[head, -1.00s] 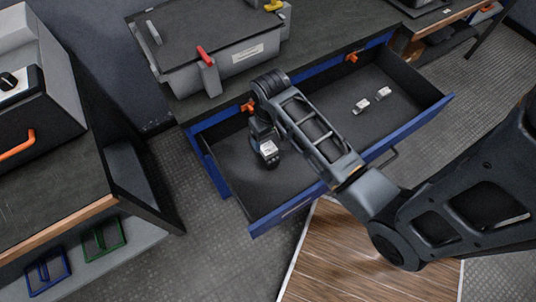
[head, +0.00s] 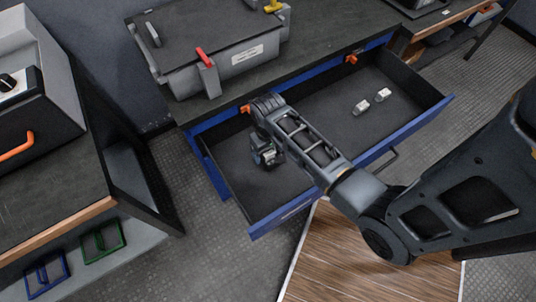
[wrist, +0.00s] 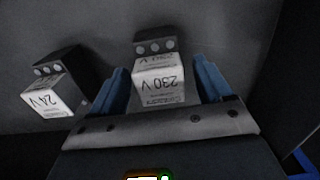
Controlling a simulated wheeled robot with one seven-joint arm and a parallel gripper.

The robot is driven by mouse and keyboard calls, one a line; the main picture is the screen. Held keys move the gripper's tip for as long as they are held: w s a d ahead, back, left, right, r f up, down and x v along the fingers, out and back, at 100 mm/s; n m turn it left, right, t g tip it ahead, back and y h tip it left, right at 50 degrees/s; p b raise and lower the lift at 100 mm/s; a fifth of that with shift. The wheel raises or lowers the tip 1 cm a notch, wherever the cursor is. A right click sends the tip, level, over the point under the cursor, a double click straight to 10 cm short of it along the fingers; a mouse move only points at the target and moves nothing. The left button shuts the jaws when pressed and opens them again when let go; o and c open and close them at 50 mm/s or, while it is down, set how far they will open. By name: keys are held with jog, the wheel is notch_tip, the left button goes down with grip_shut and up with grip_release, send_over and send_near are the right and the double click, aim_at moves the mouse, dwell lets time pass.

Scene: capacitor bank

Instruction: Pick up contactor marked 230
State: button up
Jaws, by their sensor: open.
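The contactor marked 230 V (wrist: 158,82) is a dark block with a white label, upside down in the wrist view, and round terminals along one end. It stands on the drawer floor between the two blue fingers of my gripper (wrist: 162,76), which are open on either side of it. A similar contactor marked 24 V (wrist: 52,92) is outside the left finger. In the head view my gripper (head: 267,156) is low in the left part of the open drawer (head: 334,168). The arm and gripper largely hide the contactors there.
Two small pale parts (head: 371,101) lie in the right half of the drawer. The drawer's walls surround my gripper. A grey case (head: 215,55) with a red lever stands on the bench above. The drawer floor between my arm and the pale parts is clear.

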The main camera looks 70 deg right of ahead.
jog(key=shift+c, duration=0.4)
jog(key=c, duration=1.2)
jog(key=shift+r, duration=0.1)
jog(key=shift+c, duration=0.2)
